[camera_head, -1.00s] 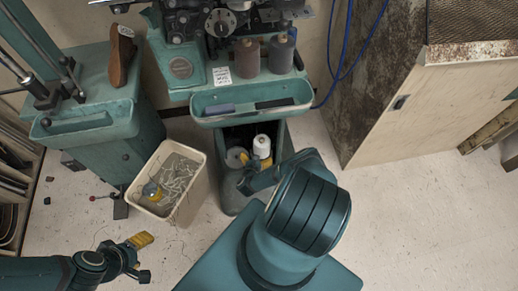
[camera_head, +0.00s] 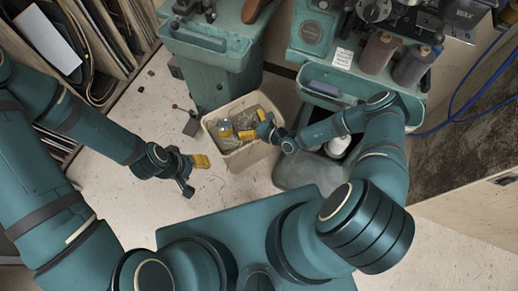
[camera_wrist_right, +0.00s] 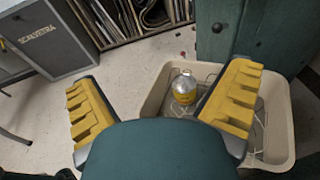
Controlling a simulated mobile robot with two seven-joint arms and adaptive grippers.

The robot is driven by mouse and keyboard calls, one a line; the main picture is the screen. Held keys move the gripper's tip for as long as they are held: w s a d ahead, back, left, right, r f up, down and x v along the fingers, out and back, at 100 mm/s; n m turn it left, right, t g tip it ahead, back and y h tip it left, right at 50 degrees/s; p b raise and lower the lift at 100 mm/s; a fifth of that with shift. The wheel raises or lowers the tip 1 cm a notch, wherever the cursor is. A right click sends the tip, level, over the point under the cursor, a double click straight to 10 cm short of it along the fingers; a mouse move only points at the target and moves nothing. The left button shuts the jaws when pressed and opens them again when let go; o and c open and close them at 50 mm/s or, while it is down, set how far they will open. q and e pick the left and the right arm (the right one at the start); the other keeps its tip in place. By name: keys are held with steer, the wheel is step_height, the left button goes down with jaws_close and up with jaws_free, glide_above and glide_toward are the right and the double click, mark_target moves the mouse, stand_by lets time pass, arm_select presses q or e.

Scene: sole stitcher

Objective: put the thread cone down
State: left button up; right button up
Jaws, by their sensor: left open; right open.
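A white thread cone (camera_head: 338,146) stands low in the compartment under the sewing machine's tray in the head view, partly hidden by my right arm. A brown cone (camera_head: 378,54) and a grey cone (camera_head: 411,66) stand on the machine's bench. My right gripper (camera_head: 254,125) is open over the bin, away from all cones. In the right wrist view its yellow-padded fingers (camera_wrist_right: 163,85) are spread wide with nothing between them gripped. My left gripper (camera_head: 196,174) is open and empty above the floor, left of the bin.
A cream bin (camera_head: 243,157) holds tangled thread scraps and a bottle with a yellow label (camera_wrist_right: 184,88). A green machine stand (camera_head: 212,65) is behind it. Shelves of boards line the left. The floor (camera_head: 115,190) around my left gripper is mostly clear.

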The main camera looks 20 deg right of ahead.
steer(key=s+a+r+n+g, duration=0.2)
steer(key=s+a+n+g, duration=0.1)
steer(key=s+n+g, duration=0.45)
steer(key=s+a+r+n+g, duration=0.3)
steer(key=s+n+g, duration=0.3)
steer(key=s+n, duration=0.25)
steer(key=s+d+r+n+t+h, duration=0.2)
steer(key=r+n+h, duration=0.4)
steer(key=r+n, duration=0.3)
steer(key=d+n+t, duration=0.1)
steer(key=d+n, duration=0.1)
steer(key=shift+d+h, duration=0.3)
steer(key=shift+d, duration=0.1)
